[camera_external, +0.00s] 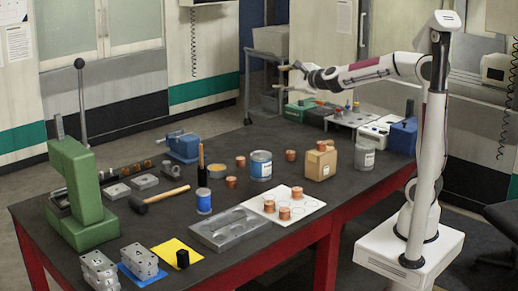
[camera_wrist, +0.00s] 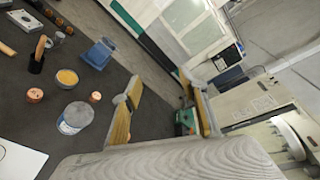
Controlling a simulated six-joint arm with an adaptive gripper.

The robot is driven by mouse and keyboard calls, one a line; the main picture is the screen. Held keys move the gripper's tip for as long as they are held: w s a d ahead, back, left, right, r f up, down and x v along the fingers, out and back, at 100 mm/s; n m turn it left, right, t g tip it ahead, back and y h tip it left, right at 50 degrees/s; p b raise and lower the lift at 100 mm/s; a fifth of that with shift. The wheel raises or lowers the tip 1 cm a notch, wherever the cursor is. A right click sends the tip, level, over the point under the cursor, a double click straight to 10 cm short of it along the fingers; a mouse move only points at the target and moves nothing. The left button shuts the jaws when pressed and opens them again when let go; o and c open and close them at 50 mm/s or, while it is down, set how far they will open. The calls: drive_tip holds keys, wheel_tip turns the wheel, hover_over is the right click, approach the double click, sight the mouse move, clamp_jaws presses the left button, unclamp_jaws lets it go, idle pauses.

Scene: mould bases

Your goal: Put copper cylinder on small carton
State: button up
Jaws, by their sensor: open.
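My gripper (camera_external: 283,78) is open and empty, raised high above the far end of the table. Its two spread fingers (camera_wrist: 165,90) also show in the wrist view. The small carton (camera_external: 319,164) is a tan box right of the table's middle. A copper cylinder (camera_external: 321,145) shows at its top edge; I cannot tell whether it rests on top or stands behind. Other copper cylinders stand on the table, one left of the carton (camera_external: 291,155) and two nearer the middle (camera_external: 231,182). Several more stand on a white sheet (camera_external: 316,207).
A blue vise (camera_external: 183,146), a green press (camera_external: 78,190), a mallet (camera_external: 158,198) and a metal mould plate (camera_external: 230,229) occupy the left and front.

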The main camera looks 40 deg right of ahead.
drive_tip(key=s+a+f+n+g+y, duration=0.2)
drive_tip(key=s+a+n+y, duration=0.15)
drive_tip(key=s+n, duration=0.5)
drive_tip(key=s+d+f+n+g, duration=0.2)
drive_tip(key=s+f+n, duration=0.3)
drive_tip(key=s, duration=0.4)
drive_tip(key=s+d+f+n+g+h, duration=0.1)
drive_tip(key=s+d+f+n+g, duration=0.2)
drive_tip(key=s+f+n, duration=0.3)
drive_tip(key=s+d+f+n+g+h, duration=0.1)
drive_tip(key=s+d+f+n+g, duration=0.2)
drive_tip(key=s+f, duration=0.4)
drive_tip(key=s+d+n, duration=0.1)
drive_tip(key=s+n, duration=0.1)
drive_tip(key=s, duration=0.4)
drive_tip(key=shift+s+f, duration=0.15)
drive_tip(key=shift+s, duration=0.15)
